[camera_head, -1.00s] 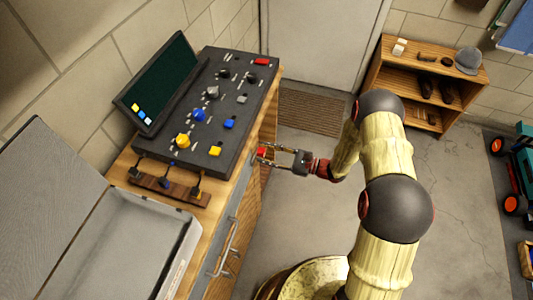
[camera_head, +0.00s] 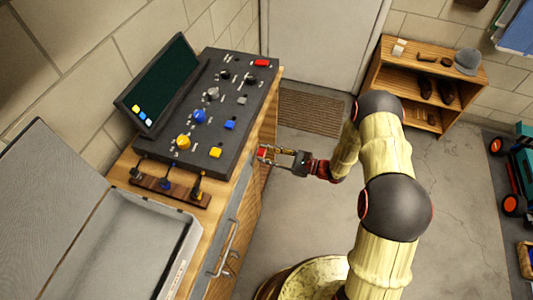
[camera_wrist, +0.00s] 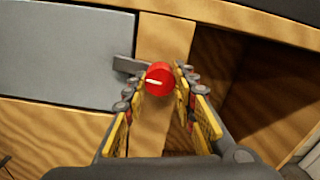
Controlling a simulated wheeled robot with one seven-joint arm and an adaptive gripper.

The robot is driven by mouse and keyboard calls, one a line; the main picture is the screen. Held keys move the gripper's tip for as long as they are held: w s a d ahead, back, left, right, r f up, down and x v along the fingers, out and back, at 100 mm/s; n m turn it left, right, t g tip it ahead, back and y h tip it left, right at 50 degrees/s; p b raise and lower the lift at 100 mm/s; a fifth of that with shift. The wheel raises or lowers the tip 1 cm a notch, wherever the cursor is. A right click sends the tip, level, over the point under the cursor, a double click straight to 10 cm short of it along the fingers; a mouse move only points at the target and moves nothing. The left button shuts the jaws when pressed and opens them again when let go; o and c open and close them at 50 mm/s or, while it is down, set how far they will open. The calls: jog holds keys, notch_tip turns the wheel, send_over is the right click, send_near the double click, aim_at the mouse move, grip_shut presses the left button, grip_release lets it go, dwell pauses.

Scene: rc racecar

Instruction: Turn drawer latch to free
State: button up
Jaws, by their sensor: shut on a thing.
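The drawer latch is a round red knob (camera_wrist: 160,79) with a white mark and a dark grey bar (camera_wrist: 126,65). It sits on the wooden post beside the grey drawer front (camera_wrist: 62,52). The bar points left, roughly level, and overlaps the drawer's right edge. In the head view the knob (camera_head: 262,153) shows at the cabinet's side. My gripper (camera_wrist: 161,88) is shut on the knob, one finger at each side; it also shows in the head view (camera_head: 268,155). The fingertips partly hide the knob's sides.
A dark control panel (camera_head: 215,105) and a monitor (camera_head: 158,80) stand on the cabinet above the latch. An open grey case (camera_head: 135,245) lies nearer. An open cubby (camera_wrist: 255,90) is right of the post. The floor (camera_head: 300,200) beside the cabinet is clear.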

jog(key=shift+m+p, duration=3.2)
jog(key=shift+m, duration=5.1)
jog(key=o, duration=1.1)
jog(key=shift+o, duration=0.3)
jog(key=v, duration=1.2)
